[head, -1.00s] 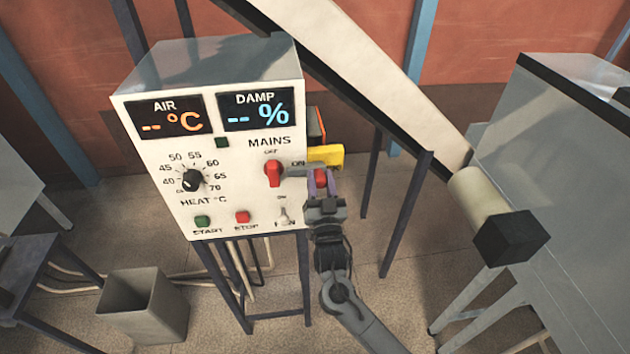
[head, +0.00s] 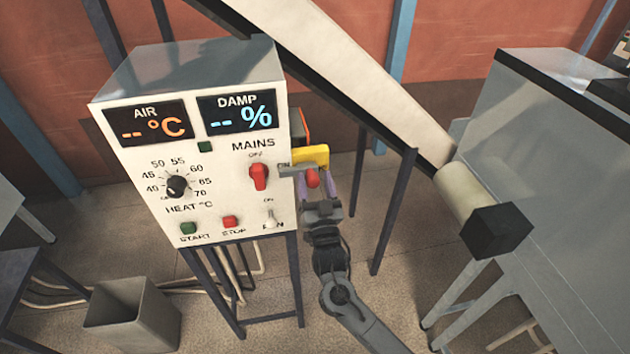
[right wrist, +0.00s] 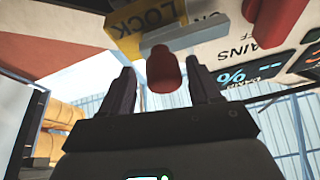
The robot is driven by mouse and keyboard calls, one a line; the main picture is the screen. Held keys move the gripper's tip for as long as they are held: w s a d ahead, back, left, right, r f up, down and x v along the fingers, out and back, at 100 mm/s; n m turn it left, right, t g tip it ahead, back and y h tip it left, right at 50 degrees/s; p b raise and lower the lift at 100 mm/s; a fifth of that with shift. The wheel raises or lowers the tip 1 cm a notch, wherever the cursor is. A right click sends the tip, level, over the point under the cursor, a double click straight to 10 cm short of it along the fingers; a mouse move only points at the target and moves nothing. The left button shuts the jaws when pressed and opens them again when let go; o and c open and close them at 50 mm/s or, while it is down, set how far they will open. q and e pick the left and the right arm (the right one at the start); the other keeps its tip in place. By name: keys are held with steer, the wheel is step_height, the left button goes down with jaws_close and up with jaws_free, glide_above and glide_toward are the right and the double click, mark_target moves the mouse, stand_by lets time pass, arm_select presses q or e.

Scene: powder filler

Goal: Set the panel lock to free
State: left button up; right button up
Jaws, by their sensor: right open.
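The panel lock is a yellow block (head: 311,156) at the right edge of the white control panel, marked LOCK in the right wrist view (right wrist: 155,20). A grey bar (head: 298,169) with a red knob (head: 312,179) lies in front of it, pointing left towards the mains switch. My right gripper (head: 317,192) is open, one finger on each side of the red knob. In the right wrist view the knob (right wrist: 163,70) shows between the spread fingers, with gaps on both sides. My left gripper is out of view.
The red mains switch (head: 259,177) points up to OFF, close left of the bar. The heat dial (head: 177,187), start button (head: 188,228), stop button (head: 231,221) and fan switch (head: 270,219) are on the same panel. A bin (head: 132,316) stands below left.

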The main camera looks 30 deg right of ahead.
steer(key=b+v, duration=0.2)
steer(key=v, duration=0.8)
steer(key=shift+b, duration=0.35)
steer(key=shift+s+f, duration=0.1)
steer(key=s+a+f+n+g+y+p, duration=0.1)
steer(key=s+f+n+g+y+p, duration=0.1)
steer(key=s+g, duration=0.4)
steer(key=s+a+f+n+g+y+p, duration=0.1)
steer(key=s+g, duration=0.5)
steer(key=s, duration=0.6)
steer(key=s+f+n+g+y+p, duration=0.4)
steer(key=s+f+g+p, duration=0.1)
steer(key=s, duration=0.5)
steer(key=shift+a+f+n+g+p, duration=0.3)
steer(key=shift+a+f+g+p, duration=0.1)
steer(key=shift+f+p, duration=0.4)
